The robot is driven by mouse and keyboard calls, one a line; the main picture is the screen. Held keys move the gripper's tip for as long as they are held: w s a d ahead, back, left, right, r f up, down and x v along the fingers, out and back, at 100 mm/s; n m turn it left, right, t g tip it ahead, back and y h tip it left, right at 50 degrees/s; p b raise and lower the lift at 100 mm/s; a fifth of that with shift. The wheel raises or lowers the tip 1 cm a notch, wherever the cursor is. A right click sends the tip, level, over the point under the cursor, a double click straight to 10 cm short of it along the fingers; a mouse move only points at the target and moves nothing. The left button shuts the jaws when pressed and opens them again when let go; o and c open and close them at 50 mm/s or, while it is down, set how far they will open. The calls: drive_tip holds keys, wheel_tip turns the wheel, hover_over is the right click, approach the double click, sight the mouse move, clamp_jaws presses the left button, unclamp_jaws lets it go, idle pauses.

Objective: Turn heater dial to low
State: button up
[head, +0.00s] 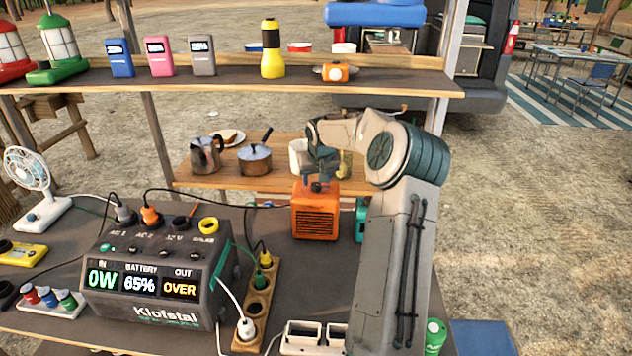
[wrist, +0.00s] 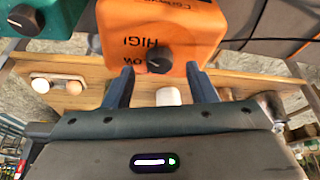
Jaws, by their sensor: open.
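The orange heater (head: 316,215) stands on the dark table in the head view, its grille facing the camera. In the wrist view, its orange top (wrist: 190,25) carries a black round dial (wrist: 159,58) with a pale pointer line. Lettering beside the dial reads partly as "HIGH", and a partly covered word ends in "OW". My gripper (wrist: 159,75) is open, with one finger on each side of the dial at the heater's edge. I cannot tell whether the fingers touch it. In the head view my gripper (head: 320,172) is just above the heater.
A teal box (wrist: 75,15) with its own black knob is beside the heater. The power station (head: 150,275) shows 0W in, 65% battery and "OVER" out. A wooden socket strip (head: 256,305) and cables lie between it and the heater. A shelf (head: 230,84) crosses behind.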

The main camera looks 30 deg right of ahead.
drive_tip(key=shift+x, duration=1.2)
drive_tip(key=c, duration=1)
